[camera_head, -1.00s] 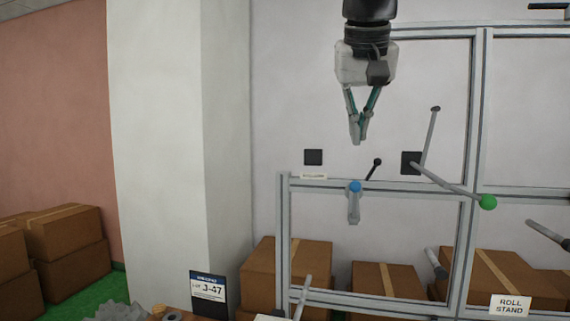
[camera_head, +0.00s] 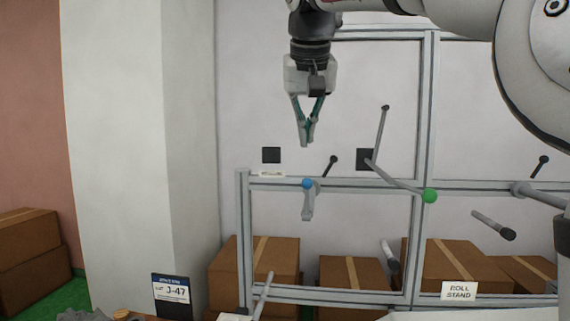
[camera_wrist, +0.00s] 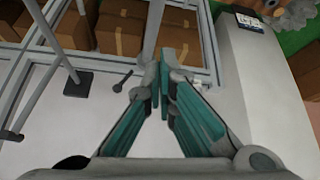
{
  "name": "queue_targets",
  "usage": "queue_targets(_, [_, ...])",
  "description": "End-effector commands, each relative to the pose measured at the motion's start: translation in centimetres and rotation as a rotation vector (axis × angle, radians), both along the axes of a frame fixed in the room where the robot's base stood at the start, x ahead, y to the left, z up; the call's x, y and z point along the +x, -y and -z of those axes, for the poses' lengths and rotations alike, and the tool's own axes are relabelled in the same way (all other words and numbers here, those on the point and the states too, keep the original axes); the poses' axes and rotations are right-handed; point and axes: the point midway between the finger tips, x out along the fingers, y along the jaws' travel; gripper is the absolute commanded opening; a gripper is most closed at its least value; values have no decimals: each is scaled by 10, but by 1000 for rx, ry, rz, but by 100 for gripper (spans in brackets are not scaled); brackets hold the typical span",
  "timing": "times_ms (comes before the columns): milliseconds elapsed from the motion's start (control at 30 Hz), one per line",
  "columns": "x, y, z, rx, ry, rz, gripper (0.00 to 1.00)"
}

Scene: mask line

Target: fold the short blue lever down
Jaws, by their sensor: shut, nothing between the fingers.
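The short blue lever has a blue ball (camera_head: 307,184) at the frame's middle rail, with a short grey arm (camera_head: 308,205) by it in the head view. My gripper (camera_head: 307,143) is shut and empty, pointing down a little above the blue ball in the picture. How far apart they are in depth I cannot tell. In the wrist view my gripper's fingertips (camera_wrist: 162,98) are together, and I cannot make out the blue ball there; the fingers may hide it.
A longer lever with a green ball (camera_head: 430,195) sticks out to the right. A thin black-tipped rod (camera_head: 331,166) is close by the blue ball. Metal framing (camera_head: 428,100) surrounds the area. Cardboard boxes (camera_head: 270,268) stand behind the lower frame. A white pillar (camera_head: 120,130) is at left.

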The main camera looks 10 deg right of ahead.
Motion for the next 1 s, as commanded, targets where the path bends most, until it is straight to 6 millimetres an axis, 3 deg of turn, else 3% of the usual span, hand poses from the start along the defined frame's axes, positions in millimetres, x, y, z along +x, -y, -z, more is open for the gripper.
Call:
queue_targets(333, [31,10,60,0,-5,1,0])
queue_targets(600, [-2,3,62,0,0,0,0])
queue_targets(1000, [-6,1,65,0,0,-1,0])
